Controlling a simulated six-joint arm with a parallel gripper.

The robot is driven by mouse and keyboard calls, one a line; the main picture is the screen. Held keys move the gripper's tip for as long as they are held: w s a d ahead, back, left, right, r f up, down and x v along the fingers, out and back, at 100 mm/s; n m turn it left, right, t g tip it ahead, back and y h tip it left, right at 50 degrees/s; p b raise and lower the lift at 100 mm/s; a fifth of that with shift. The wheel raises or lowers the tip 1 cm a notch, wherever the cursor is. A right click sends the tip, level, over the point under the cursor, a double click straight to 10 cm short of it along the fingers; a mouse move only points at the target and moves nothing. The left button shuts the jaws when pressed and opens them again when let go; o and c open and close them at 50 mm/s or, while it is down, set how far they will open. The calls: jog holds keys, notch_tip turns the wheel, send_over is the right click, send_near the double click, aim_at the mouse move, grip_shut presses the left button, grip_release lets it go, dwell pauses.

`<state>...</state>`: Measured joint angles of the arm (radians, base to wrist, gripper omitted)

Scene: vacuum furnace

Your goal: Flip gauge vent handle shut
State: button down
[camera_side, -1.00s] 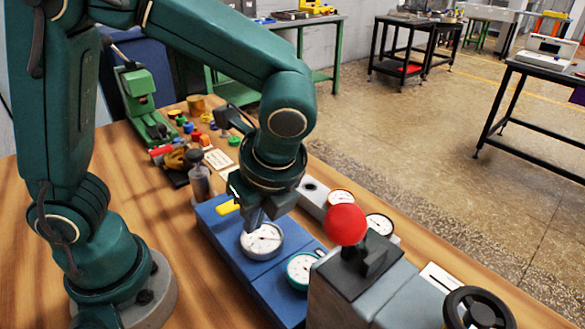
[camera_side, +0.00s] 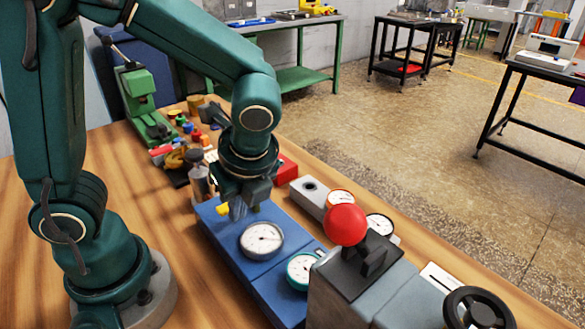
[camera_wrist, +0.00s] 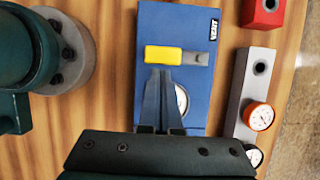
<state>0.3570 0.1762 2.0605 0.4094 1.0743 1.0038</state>
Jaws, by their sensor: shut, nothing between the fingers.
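The yellow vent handle (camera_wrist: 163,55) lies crosswise on the blue panel (camera_wrist: 150,20) in the wrist view, with a grey piece at its right end, below the VENT label (camera_wrist: 214,29). In the side view only a bit of yellow (camera_side: 222,209) shows beside my gripper. My gripper (camera_side: 238,212) points down over the far end of the panel. Its fingers (camera_wrist: 160,76) are together and empty, their tips just below the handle in the wrist view. I cannot tell if they touch it. A white-faced gauge (camera_side: 262,240) sits on the panel, partly hidden behind the fingers in the wrist view.
A red ball-topped lever (camera_side: 345,224) stands on a grey box at the near right. A grey block (camera_wrist: 240,90) with an orange gauge (camera_wrist: 259,116) and a red block (camera_wrist: 263,12) lie right of the panel. A dark bottle (camera_side: 199,178) stands close left of my gripper.

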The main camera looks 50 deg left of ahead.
jog(key=shift+s+a+m+t, duration=0.2)
jog(key=shift+a+m+t, duration=0.15)
jog(key=shift+m, duration=0.35)
jog(key=shift+s+a+m+t, duration=0.2)
jog(key=shift+a+m+t, duration=0.25)
jog(key=shift+m, duration=0.55)
jog(key=shift+s+a+m, duration=0.1)
jog(key=shift+a+m, duration=0.4)
jog(key=shift+a, duration=1.05)
jog(key=shift+w+a, duration=0.25)
jog(key=shift+a, duration=0.4)
jog(key=shift+w+a, duration=0.5)
jog(key=shift+a, duration=0.25)
jog(key=shift+w+a, duration=0.5)
jog(key=shift+w, duration=0.2)
